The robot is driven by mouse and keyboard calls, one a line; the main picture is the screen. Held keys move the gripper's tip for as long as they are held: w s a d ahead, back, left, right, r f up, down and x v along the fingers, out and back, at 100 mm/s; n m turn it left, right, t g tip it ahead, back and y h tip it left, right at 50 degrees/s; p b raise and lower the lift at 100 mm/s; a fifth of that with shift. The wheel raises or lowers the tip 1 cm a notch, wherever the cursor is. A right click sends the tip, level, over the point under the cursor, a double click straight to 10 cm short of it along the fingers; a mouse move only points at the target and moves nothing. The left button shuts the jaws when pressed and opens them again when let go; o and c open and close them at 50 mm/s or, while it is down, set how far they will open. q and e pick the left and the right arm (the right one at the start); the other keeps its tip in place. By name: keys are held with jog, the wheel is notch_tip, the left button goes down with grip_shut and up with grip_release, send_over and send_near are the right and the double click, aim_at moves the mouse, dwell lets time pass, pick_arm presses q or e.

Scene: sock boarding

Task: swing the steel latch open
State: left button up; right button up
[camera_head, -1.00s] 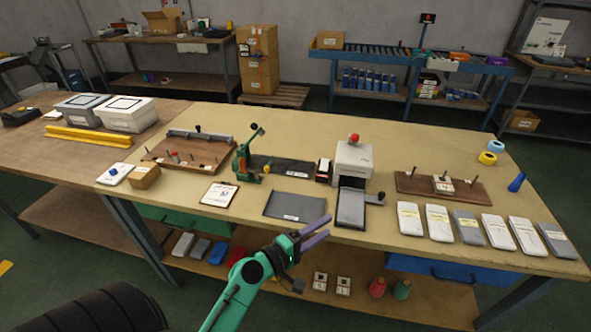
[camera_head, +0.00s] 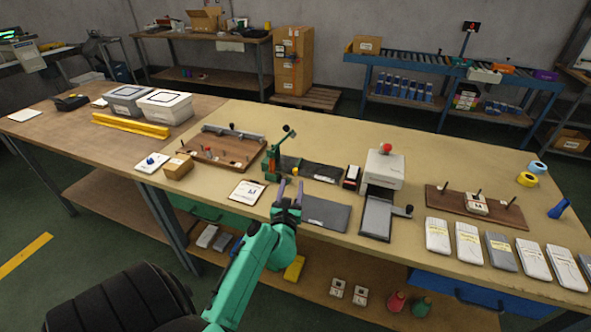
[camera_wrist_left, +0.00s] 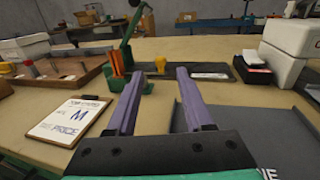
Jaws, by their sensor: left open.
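A steel bar with a dark knob, which looks like the latch (camera_head: 233,131), lies along the back edge of a brown wooden board (camera_head: 190,149) with several pegs. The board also shows at the left of the left wrist view (camera_wrist_left: 58,86). My left gripper (camera_head: 290,190) is open and empty, above the table's front part, to the right of the board and apart from it. In the left wrist view its two purple fingers (camera_wrist_left: 160,82) point toward a green lever tool (camera_wrist_left: 128,55) with a yellow part. My right gripper is not in view.
A clipboard card (camera_head: 247,191) lies left of my gripper, and a grey mat (camera_head: 325,215) right of it. A small cardboard box (camera_head: 178,166) stands before the board. The green tool (camera_head: 272,158) stands between board and white press (camera_head: 384,168).

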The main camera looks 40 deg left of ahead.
aim_at(295, 172)
pick_arm(q)
jog(key=x, duration=0.8)
jog(key=shift+w, duration=0.1)
grip_shut()
